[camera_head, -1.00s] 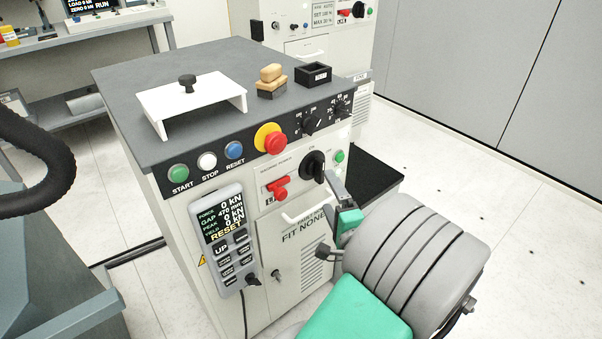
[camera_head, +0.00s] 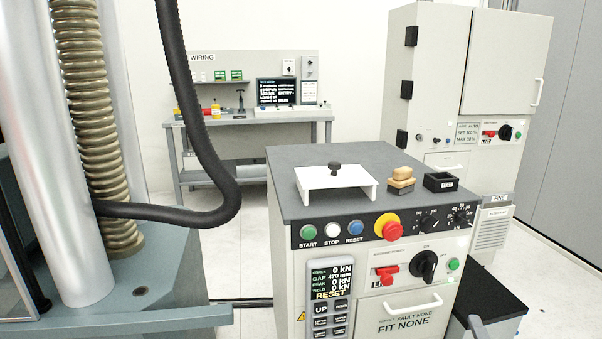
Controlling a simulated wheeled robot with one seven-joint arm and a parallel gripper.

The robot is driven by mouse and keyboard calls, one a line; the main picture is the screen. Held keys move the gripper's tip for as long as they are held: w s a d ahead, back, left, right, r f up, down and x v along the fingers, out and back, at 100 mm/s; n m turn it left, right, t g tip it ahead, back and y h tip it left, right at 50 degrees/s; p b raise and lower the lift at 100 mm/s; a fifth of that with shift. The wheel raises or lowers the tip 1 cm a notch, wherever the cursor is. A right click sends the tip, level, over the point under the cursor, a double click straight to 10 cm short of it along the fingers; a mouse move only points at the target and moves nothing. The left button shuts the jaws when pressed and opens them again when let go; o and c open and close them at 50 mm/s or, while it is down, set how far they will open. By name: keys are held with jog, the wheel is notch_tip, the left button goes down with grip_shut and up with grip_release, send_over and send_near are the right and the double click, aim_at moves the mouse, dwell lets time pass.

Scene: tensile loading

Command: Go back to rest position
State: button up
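Only a small grey piece, likely the tip of my gripper (camera_head: 480,329), shows at the bottom edge right of centre, in front of the control cabinet (camera_head: 388,332). The rest of my gripper and arm is out of the picture, so its opening is hidden. The piece is apart from the cabinet's black rotary switch (camera_head: 424,266) in the picture. The red switch handle (camera_head: 387,275) is to the left of the rotary switch. A hand-held display unit (camera_head: 330,300) on the cabinet front reads 0 kN, gap 470 mm and RESET.
On the cabinet top are a white bridge-shaped cover (camera_head: 335,180), wooden blocks (camera_head: 402,180) and a black box (camera_head: 440,182). A testing frame with a column (camera_head: 65,150) and a black hose (camera_head: 195,120) fills the left. A tall cabinet (camera_head: 440,60) and workbench (camera_head: 250,118) stand behind.

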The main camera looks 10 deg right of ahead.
jog(key=w+a+n+g+y+p, duration=0.3)
jog(key=a+n+g+y+p, duration=0.15)
jog(key=a+n, duration=0.4)
jog(key=w+a+n+g+y+p, duration=0.3)
jog(key=a+n+y, duration=0.25)
jog(key=a, duration=0.55)
jog(key=s+a+r+n+g+h+p, duration=0.2)
jog(key=s+a+r+n+g+p, duration=0.1)
jog(key=r, duration=0.3)
jog(key=s+a+r+n+g+h+p, duration=0.1)
jog(key=s+a+r+n+g+p, duration=0.2)
jog(key=s+a+r+n+p, duration=0.1)
notch_tip(320, 180, up, 4)
jog(key=shift+s+a+f+n+h+p, duration=0.2)
jog(key=shift+s+n+h+p, duration=0.25)
jog(key=shift+s+p, duration=0.45)
